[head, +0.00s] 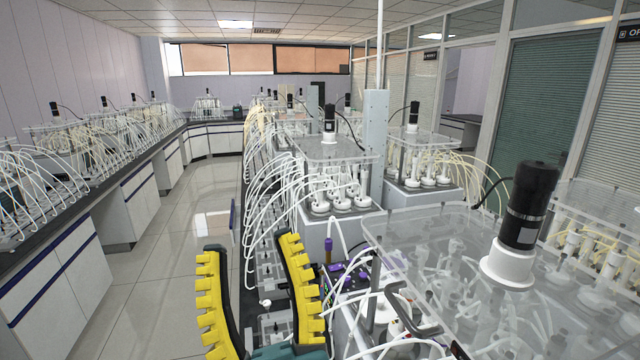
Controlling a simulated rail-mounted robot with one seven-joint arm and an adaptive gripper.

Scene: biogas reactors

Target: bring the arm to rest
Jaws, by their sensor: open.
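My gripper (262,290) shows at the bottom of the head view, left of centre. Its two yellow ribbed fingers are spread apart, with no object held between them. The dark teal body of the gripper is partly cut off by the bottom edge. The fingers stand over the left side of the central bench, in front of grey metal units and white tubes. Whether they touch anything there I cannot tell. The rest of my arm is out of view.
Close at right is a reactor with a clear lid (430,235) and a black motor (527,205). A purple-capped rack (350,278) stands beside the gripper. White tubes (268,180) arch along the bench. The aisle floor (185,235) at left is clear.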

